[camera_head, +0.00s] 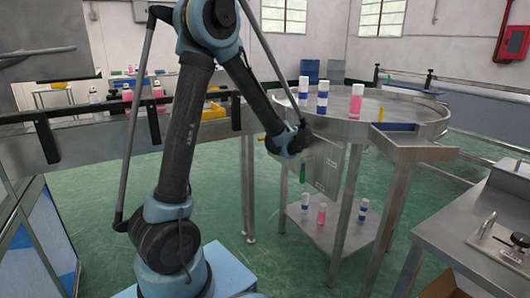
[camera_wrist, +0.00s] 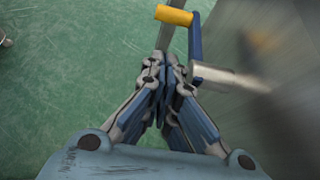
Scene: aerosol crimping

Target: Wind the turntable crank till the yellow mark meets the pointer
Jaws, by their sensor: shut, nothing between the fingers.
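The turntable (camera_head: 420,108) is a round steel table at the right in the head view, with a raised rim. Its crank shows in the wrist view, with a yellow handle (camera_wrist: 174,15), a blue arm (camera_wrist: 195,40) and a steel shaft (camera_wrist: 225,78). My gripper (camera_wrist: 166,62) is shut and empty, just below the yellow handle and left of the shaft; I cannot tell whether it touches the crank. In the head view my wrist is by the table's left side. A small yellow strip (camera_head: 380,113) shows at the rim; I cannot tell whether it is the mark or the pointer.
Blue-and-white cans (camera_head: 322,100) and a pink can (camera_head: 356,103) stand on the turntable. More cans stand on its lower shelf (camera_head: 335,235). A grey box (camera_head: 328,165) hangs beneath the tabletop. A steel bench (camera_head: 470,235) stands at the right front.

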